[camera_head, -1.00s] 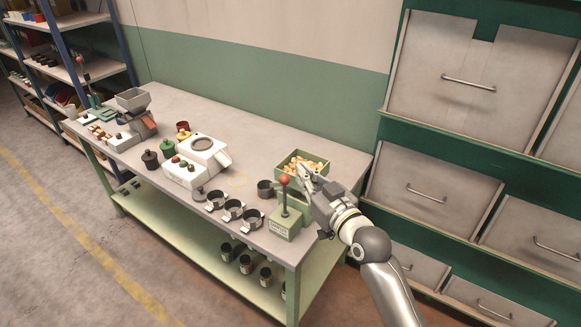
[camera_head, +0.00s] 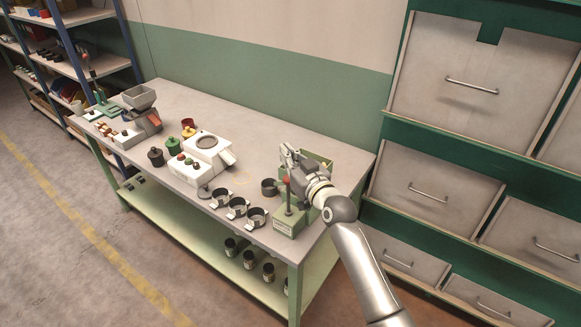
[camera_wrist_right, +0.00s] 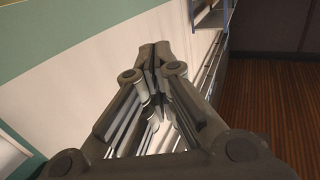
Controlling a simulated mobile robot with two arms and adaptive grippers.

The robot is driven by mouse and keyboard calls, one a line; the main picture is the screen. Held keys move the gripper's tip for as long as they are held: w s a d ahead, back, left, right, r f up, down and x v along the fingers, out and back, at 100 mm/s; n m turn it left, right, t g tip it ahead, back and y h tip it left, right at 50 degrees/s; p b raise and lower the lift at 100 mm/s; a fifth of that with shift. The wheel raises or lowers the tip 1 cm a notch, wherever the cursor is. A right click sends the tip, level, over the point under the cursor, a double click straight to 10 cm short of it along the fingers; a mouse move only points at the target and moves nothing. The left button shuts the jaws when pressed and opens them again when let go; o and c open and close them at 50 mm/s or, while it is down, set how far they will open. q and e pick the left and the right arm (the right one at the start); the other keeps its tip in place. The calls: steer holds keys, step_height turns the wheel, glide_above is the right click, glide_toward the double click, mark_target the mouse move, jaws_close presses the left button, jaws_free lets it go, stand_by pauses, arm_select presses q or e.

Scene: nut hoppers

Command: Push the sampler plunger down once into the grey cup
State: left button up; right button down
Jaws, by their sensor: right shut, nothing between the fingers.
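The sampler is a green block (camera_head: 291,220) at the near right corner of the bench. Its upright plunger has a red knob (camera_head: 287,180). A dark grey cup (camera_head: 269,187) stands just behind and left of the sampler. My right gripper (camera_head: 284,150) is shut and empty. In the head view it appears above and behind the knob; I see no contact. The right wrist view shows its closed fingertips (camera_wrist_right: 154,52), with no sampler or cup. My left gripper is not in view.
A green bin (camera_head: 321,160) is partly hidden behind my right gripper. Several cups in holders (camera_head: 237,206) line the front edge. A white device (camera_head: 203,155), lidded pots and a hopper (camera_head: 140,97) stand farther left. Tall drawers (camera_head: 445,80) are on the right.

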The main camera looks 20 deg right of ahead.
steer(key=f, duration=0.2)
steer(key=shift+s+f, duration=0.3)
steer(key=shift+s, duration=0.1)
steer(key=shift+s+d+f, duration=0.15)
steer(key=shift+s+f, duration=0.2)
steer(key=shift+f, duration=0.2)
steer(key=shift+w, duration=0.1)
steer(key=shift+f, duration=0.1)
